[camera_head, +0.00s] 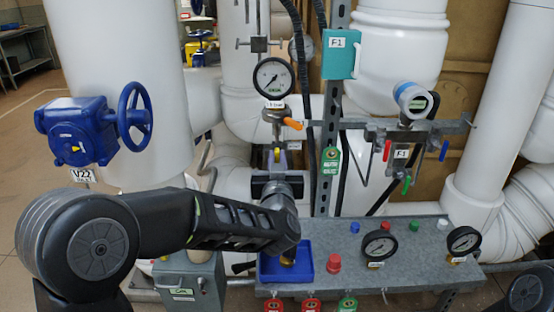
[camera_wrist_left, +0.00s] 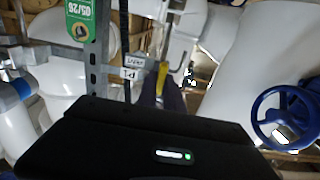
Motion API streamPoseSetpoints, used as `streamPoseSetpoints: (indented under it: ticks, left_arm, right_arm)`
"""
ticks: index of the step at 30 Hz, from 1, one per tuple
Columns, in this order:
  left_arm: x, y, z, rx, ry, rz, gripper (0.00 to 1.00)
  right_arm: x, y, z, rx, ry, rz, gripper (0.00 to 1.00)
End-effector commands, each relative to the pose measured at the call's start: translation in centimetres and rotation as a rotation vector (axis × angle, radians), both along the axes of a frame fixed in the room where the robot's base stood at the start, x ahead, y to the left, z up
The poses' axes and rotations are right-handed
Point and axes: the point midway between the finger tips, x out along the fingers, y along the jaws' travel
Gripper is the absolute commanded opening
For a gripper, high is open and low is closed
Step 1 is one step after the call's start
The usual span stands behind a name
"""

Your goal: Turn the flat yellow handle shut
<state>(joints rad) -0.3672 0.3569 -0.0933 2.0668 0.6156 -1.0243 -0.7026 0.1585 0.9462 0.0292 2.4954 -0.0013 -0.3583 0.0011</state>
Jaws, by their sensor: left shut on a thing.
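The flat yellow handle (camera_head: 277,154) shows as a small yellow piece between the fingers of my left gripper (camera_head: 279,160), below the pressure gauge (camera_head: 272,78) and the orange lever (camera_head: 292,124). Most of the handle is hidden by the fingers in the head view. In the left wrist view the yellow handle (camera_wrist_left: 162,77) stands upright at the tips of my left gripper (camera_wrist_left: 164,88), which is shut on it. The dark gripper body covers the lower part of that view. My right gripper is not in view.
A metal bench (camera_head: 420,243) below carries a blue tray (camera_head: 302,259), a red knob (camera_head: 334,263) and gauges. A blue handwheel valve (camera_head: 135,117) is at the left. A vertical slotted post (camera_head: 326,140) and dark hoses stand close right of my left gripper.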

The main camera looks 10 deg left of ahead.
Motion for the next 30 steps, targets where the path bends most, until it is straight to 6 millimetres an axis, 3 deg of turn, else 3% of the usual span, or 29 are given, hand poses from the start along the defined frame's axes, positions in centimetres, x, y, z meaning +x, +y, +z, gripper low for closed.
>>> streamPoseSetpoints:
  ticks: [19, 30]
  left_arm:
    - [0.0, 0.0, 0.1, 0.014, 0.003, 0.0, 0.0]
    - [0.0, -0.2, 0.3, 0.165, 0.041, -0.001, 0.0]
  right_arm:
    - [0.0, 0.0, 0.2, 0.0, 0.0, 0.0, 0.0]
    - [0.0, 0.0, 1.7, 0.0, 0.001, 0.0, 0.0]
